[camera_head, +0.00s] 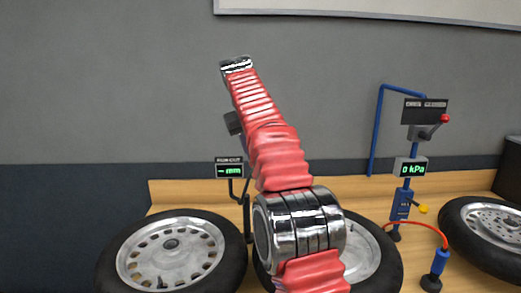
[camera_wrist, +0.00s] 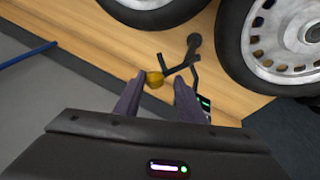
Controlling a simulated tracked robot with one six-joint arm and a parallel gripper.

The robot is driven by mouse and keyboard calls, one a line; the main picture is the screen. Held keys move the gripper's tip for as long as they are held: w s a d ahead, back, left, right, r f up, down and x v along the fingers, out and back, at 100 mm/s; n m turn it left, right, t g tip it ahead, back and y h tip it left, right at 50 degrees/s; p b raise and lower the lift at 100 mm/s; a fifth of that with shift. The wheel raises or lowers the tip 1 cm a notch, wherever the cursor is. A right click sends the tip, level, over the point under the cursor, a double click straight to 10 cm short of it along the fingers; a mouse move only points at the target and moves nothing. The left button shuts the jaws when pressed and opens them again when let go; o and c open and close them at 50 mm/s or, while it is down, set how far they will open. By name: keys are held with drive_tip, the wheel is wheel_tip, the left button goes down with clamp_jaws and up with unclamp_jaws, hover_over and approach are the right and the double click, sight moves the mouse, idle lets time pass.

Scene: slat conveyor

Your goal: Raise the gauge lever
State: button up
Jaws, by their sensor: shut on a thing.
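In the wrist view, my gripper (camera_wrist: 159,77) reaches over the wooden bench with its two dark fingers around a golden knob (camera_wrist: 154,79), which looks like the end of the gauge lever. My gripper is shut on this knob. The dark run-out gauge stand (camera_wrist: 194,45) rises beside it, and part of its display (camera_wrist: 205,103) shows behind the right finger. In the head view, the run-out gauge display (camera_head: 229,169) reads "- mm". My red and chrome arm covers much of the middle there, and the knob and fingertips cannot be made out.
A wheel (camera_head: 172,252) stands left of the gauge stand, and another wheel (camera_head: 385,262) is partly behind my arm. A blue pump with a 0 kPa display (camera_head: 411,168), a red-knobbed lever (camera_head: 445,119) and a yellow knob (camera_head: 423,209) stands right. A further wheel (camera_head: 488,232) is at far right.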

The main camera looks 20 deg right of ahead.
drive_tip(key=o, duration=0.4)
drive_tip(key=shift+w+a+f, duration=0.15)
drive_tip(key=shift+a+f, duration=0.15)
drive_tip(key=shift+a, duration=0.05)
drive_tip(key=shift+r, duration=0.1)
drive_tip(key=shift+d+r, duration=0.1)
drive_tip(key=shift+r, duration=0.05)
drive_tip(key=shift+s+a+r, duration=0.4)
drive_tip(key=shift+s+a, duration=1.1)
drive_tip(key=shift+a, duration=0.1)
drive_tip(key=shift+s+a+r, duration=0.4)
drive_tip(key=shift+s+a, duration=1.1)
drive_tip(key=shift+a, duration=0.1)
drive_tip(key=shift+s+a+r, duration=0.4)
drive_tip(key=shift+s+a, duration=1.1)
drive_tip(key=shift+a, duration=0.1)
drive_tip(key=shift+s, duration=0.1)
